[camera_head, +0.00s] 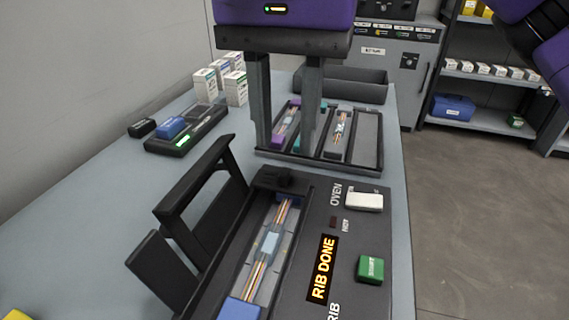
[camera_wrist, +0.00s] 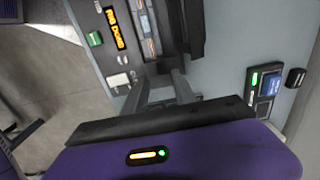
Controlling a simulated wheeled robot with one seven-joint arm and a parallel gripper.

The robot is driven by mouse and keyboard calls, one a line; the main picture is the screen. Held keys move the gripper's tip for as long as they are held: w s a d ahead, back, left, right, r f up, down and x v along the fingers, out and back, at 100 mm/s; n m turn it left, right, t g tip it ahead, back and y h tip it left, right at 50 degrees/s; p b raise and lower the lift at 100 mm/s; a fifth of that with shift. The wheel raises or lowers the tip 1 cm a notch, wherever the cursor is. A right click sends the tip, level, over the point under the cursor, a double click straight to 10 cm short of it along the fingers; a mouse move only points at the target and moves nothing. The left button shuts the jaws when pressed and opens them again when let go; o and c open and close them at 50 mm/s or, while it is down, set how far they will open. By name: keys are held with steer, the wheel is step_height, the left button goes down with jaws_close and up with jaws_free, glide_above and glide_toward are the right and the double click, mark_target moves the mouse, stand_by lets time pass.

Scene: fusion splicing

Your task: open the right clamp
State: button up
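The splicer (camera_head: 340,220) stands in front with its display (camera_head: 322,268) reading "RIB DONE". A ribbon of coloured fibres (camera_head: 281,215) lies along its channel with a pale sleeve in the middle. At the far end of the channel a black block (camera_head: 272,180) lies flat, seemingly the right clamp, closed; the near black flap (camera_head: 160,268) stands raised. A taller frame-like cover (camera_head: 205,180) also stands open. My gripper (camera_head: 284,150) is open and empty, its fingers pointing down just beyond the far end of the splicer. It also shows in the wrist view (camera_wrist: 160,78).
A tray (camera_head: 378,160) with coloured holders lies behind my fingers. A dark device with a green light (camera_head: 185,140) and white boxes (camera_head: 236,86) stand at the left. A dark bin (camera_head: 355,82) sits at the back. The bench (camera_head: 110,190) has bare room at left.

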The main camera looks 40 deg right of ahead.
mark_target(285, 172)
step_height(285, 172, down, 5)
steer(key=shift+r+b, duration=0.1)
steer(key=shift+b, duration=0.65)
jaws_close()
